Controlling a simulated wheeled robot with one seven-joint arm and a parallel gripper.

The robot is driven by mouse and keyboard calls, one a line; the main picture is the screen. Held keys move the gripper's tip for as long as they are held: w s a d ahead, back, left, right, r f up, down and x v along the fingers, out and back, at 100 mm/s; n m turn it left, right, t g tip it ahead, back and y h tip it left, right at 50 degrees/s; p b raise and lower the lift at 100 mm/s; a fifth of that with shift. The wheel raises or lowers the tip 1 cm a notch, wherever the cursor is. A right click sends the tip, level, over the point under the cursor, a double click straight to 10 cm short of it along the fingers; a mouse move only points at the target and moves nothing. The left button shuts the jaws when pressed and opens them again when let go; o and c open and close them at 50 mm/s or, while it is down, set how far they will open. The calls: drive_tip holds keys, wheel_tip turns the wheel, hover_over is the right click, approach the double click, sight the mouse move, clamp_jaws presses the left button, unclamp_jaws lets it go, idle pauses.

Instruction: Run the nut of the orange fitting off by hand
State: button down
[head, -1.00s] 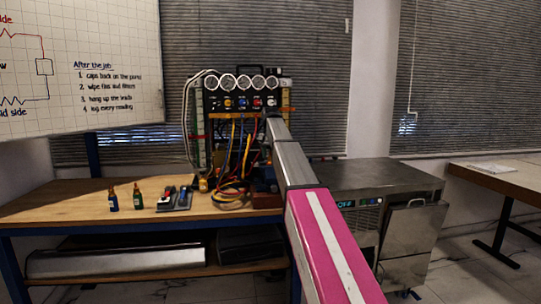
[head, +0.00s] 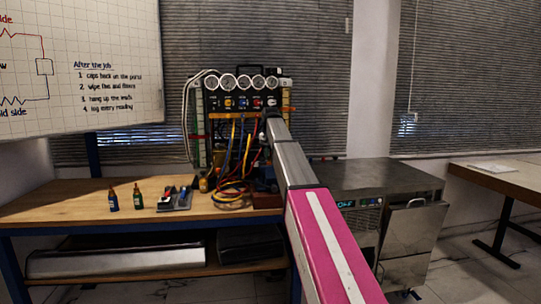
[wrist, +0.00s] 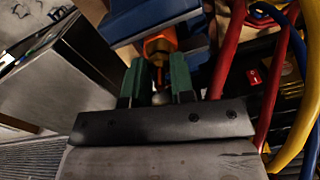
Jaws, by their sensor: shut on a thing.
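In the wrist view the orange fitting (wrist: 160,41) sits at a blue block that looks like a vice (wrist: 140,20). A hex part shows at its near end, and a thin orange-brown stem runs from it back between my fingers. My gripper (wrist: 157,66) has green fingers, one on each side of the fitting's near end, and is shut on it. The exact contact is dark, and I cannot tell how much of the nut is gripped. In the head view my arm reaches to the gauge rig (head: 240,100) and hides the fitting and my fingers.
Red, blue and yellow hoses (wrist: 285,80) hang close on the right in the wrist view. The wooden bench (head: 75,200) carries two small bottles (head: 125,197) and a tool tray (head: 175,199). A metal cabinet (head: 385,175) stands to the right.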

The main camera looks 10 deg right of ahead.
drive_tip(key=n, duration=0.9)
drive_tip(key=shift+n, duration=0.4)
drive_tip(key=n, duration=0.9)
drive_tip(key=shift+n, duration=0.6)
drive_tip(key=c, duration=1)
unclamp_jaws()
drive_tip(key=shift+o, duration=0.2)
